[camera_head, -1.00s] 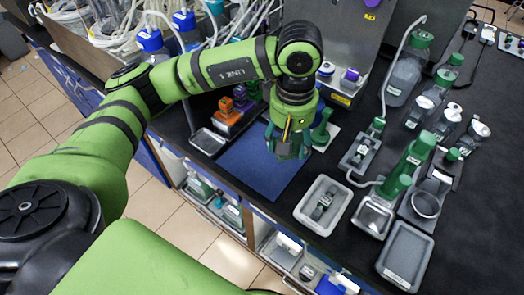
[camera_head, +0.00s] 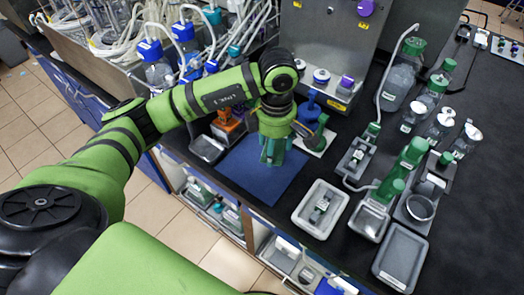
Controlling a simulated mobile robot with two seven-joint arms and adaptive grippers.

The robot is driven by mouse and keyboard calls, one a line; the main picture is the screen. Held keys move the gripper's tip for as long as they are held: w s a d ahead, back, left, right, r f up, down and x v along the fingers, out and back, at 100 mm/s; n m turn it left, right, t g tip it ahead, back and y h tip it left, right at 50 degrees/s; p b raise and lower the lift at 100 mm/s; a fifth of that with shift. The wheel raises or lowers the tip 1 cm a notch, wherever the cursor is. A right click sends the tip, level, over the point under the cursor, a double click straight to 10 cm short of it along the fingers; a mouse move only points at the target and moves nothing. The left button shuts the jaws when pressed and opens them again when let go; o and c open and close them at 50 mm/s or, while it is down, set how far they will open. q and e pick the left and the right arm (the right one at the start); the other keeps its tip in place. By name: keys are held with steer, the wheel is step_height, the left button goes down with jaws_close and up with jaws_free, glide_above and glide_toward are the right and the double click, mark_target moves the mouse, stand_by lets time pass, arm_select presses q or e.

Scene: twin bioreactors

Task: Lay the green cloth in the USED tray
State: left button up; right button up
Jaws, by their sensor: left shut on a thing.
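My left gripper (camera_head: 273,146) points down above the blue mat (camera_head: 258,178), near its back edge. It is shut on a teal-green thing, apparently the green cloth (camera_head: 270,157), mostly hidden by the gripper. I cannot tell whether the cloth touches the mat. An empty grey tray (camera_head: 401,256) with a small white label lies at the front right. A pale tray (camera_head: 335,215) holding a small device lies between it and the mat. The labels are too small to read, so I cannot tell which tray is USED. My right gripper is not in view.
Several green-capped bottles and a green upright holder (camera_head: 404,163) crowd the right. The counter's front edge is close.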

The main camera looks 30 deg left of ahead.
mark_target(262, 154)
arm_select(q)
steer(key=a+f, duration=0.1)
steer(key=a, duration=0.2)
steer(key=shift+s+f+p, duration=0.1)
steer(key=shift+f+p, duration=0.25)
steer(key=shift+f, duration=0.05)
step_height(262, 154, down, 3)
steer(key=shift+f+p, duration=0.1)
steer(key=shift+p, duration=0.6)
steer(key=shift+f, duration=0.55)
steer(key=o, duration=1)
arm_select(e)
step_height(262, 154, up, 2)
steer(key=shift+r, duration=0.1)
